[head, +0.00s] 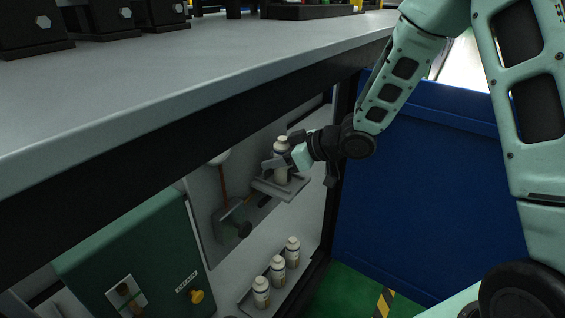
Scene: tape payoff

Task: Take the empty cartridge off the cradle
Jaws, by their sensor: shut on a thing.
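The cartridge (281,176) is a pale bottle with a grey top, upright in the open bay under the bench. It is at the small grey cradle (292,192); whether its base touches the cradle is too small to tell. My gripper (279,162) reaches in from the right and is shut on the cartridge around its middle. The fingers hide part of the bottle. I cannot see whether the cartridge is empty.
Three similar bottles (277,270) stand in a row on a low ledge below. The worktop edge (190,119) overhangs the bay. A green box (137,262) with a yellow knob stands left; a blue panel (430,185) stands right.

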